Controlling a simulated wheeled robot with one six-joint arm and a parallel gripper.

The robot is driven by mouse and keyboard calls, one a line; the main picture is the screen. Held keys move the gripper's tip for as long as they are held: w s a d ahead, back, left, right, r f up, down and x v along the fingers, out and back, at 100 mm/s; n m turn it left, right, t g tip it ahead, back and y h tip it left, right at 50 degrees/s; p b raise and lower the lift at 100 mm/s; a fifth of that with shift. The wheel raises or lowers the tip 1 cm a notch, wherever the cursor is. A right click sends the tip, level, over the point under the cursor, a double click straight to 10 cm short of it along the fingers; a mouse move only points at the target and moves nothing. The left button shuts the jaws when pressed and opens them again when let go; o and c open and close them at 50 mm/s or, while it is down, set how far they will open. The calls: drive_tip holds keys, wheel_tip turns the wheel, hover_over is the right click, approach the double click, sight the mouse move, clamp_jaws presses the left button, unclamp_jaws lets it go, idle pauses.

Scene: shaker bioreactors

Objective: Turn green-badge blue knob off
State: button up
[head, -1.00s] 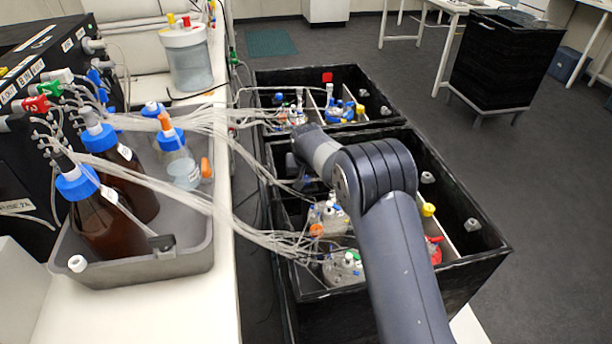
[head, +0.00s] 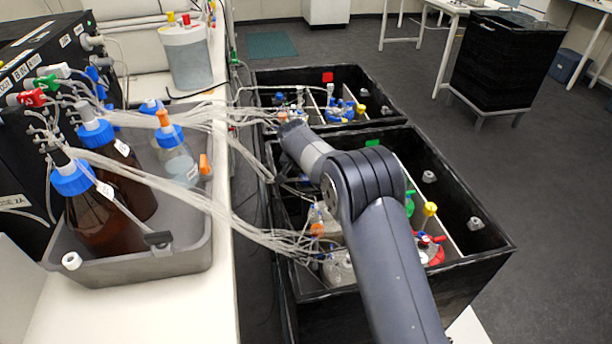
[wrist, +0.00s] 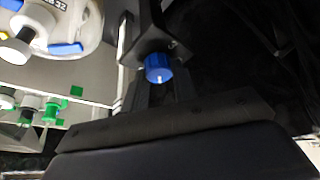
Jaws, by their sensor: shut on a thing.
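A blue knob (wrist: 158,68) with a small white mark shows in the wrist view, between the dark jaws of my gripper (wrist: 156,77). My gripper is shut on the knob; the exact contact is hard to see against the dark parts. In the head view my wrist reaches the left side of the near black box (head: 470,268), and my arm hides the knob and fingertips. A green badge (head: 373,143) sits on that box's far edge. A red badge (head: 327,77) marks the far box.
Pale tubes (head: 215,205) run from bottles in a grey tray (head: 150,266) to the vessels in the boxes, close to my wrist. White and blue fittings (wrist: 65,48) show at upper left in the wrist view.

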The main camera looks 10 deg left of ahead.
drive_tip(key=o, duration=1)
drive_tip(key=shift+r, duration=0.1)
drive_tip(key=v, duration=1)
drive_tip(key=shift+s+r, duration=0.2)
drive_tip(key=shift+r, duration=0.05)
drive_tip(key=shift+f, duration=0.1)
